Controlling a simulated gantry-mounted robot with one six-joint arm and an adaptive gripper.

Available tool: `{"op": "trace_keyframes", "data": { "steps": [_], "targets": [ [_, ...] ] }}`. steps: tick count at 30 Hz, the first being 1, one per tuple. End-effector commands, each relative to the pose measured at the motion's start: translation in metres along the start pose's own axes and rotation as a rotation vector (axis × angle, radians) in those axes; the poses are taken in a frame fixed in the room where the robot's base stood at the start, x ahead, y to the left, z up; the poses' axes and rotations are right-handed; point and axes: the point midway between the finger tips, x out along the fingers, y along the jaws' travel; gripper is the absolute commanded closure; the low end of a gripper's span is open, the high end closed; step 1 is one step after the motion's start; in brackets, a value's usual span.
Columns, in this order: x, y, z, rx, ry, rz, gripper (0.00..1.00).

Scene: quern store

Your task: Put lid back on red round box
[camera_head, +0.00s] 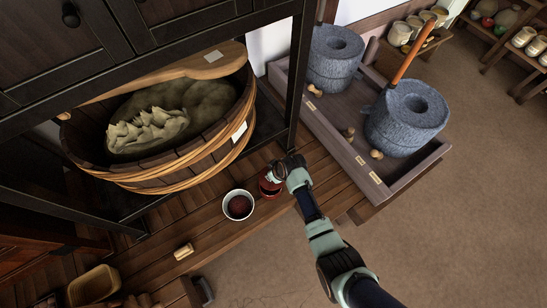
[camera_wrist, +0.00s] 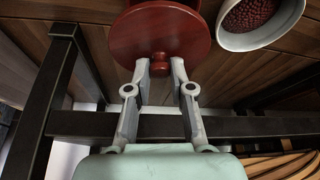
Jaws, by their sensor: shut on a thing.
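My gripper (camera_head: 278,174) is low over the plank bench, just right of a small white bowl. In the wrist view its fingertips (camera_wrist: 160,66) are shut on the small knob of a round dark-red lid (camera_wrist: 150,38). A red round shape, the red box (camera_head: 269,189), shows under and beside my gripper in the head view. The gripper partly hides it. The lid is over or very close to the box; I cannot tell whether it is seated on it. The box is mostly hidden behind the lid in the wrist view.
The white bowl (camera_head: 238,205) of dark red beans stands close left of the box. A large wooden tub (camera_head: 200,160) and black cabinet post (camera_head: 300,75) are close behind. Stone querns (camera_head: 408,118) stand in a tray (camera_head: 340,135) at right. A small wooden piece (camera_head: 183,251) lies front left.

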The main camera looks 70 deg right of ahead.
Motion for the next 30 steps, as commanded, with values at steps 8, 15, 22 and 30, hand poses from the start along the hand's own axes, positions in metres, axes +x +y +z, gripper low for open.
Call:
{"op": "trace_keyframes", "data": {
  "steps": [8, 15, 22, 30],
  "targets": [
    [0.004, 0.000, 0.002, -0.001, 0.000, -0.001, 1.00],
    [0.024, 0.000, 0.010, -0.001, 0.000, 0.000, 1.00],
    [0.047, 0.000, 0.020, 0.000, 0.000, -0.001, 1.00],
    [0.060, 0.000, 0.025, -0.001, 0.000, 0.000, 1.00]
  ]
}}
